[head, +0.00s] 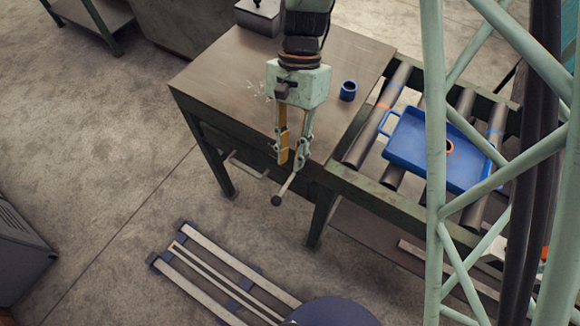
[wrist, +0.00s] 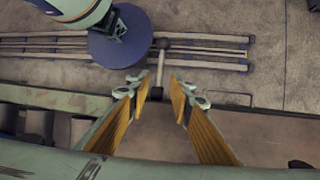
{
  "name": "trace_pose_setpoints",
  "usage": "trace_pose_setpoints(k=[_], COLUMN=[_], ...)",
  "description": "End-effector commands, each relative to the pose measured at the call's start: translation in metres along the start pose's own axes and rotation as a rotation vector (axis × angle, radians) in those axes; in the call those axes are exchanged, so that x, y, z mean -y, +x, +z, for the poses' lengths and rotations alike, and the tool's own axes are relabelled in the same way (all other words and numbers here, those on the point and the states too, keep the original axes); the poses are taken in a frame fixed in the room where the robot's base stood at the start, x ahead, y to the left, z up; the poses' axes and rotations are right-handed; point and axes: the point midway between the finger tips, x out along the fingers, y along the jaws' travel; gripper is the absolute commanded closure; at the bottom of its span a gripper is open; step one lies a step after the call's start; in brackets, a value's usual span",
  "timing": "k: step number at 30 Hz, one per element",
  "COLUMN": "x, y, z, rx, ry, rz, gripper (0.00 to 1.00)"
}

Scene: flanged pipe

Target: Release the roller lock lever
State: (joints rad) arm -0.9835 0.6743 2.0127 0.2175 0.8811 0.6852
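The lock lever (head: 286,187) is a grey rod with a dark ball knob at its free end. It sticks out from the front side of the roller conveyor frame, near the table corner. My gripper (head: 292,160) points down at the lever, with its fingertips close to the rod. In the wrist view the lever (wrist: 160,68) lies in line with the gap between the fingers, its knob beyond the tips. My gripper (wrist: 162,88) is open there, with clear space between the yellow pads. The lever's pivot is hidden, and I cannot tell whether a finger touches the rod.
A blue tray (head: 408,147) with an orange-rimmed ring rests on the conveyor rollers (head: 378,112) to the right. A blue cup-like part (head: 348,91) stands on the metal table (head: 222,75). Floor rails (head: 215,262) run below. A green lattice column (head: 434,200) blocks part of the right side.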

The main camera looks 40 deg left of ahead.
Motion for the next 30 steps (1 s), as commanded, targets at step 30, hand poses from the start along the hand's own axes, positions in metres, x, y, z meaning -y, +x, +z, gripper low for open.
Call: trace_pose_setpoints(k=[30], x=[-0.005], y=[-0.041], z=[-0.001], rx=[0.001], ry=[0.007], rz=[-0.004], gripper=[1.00])
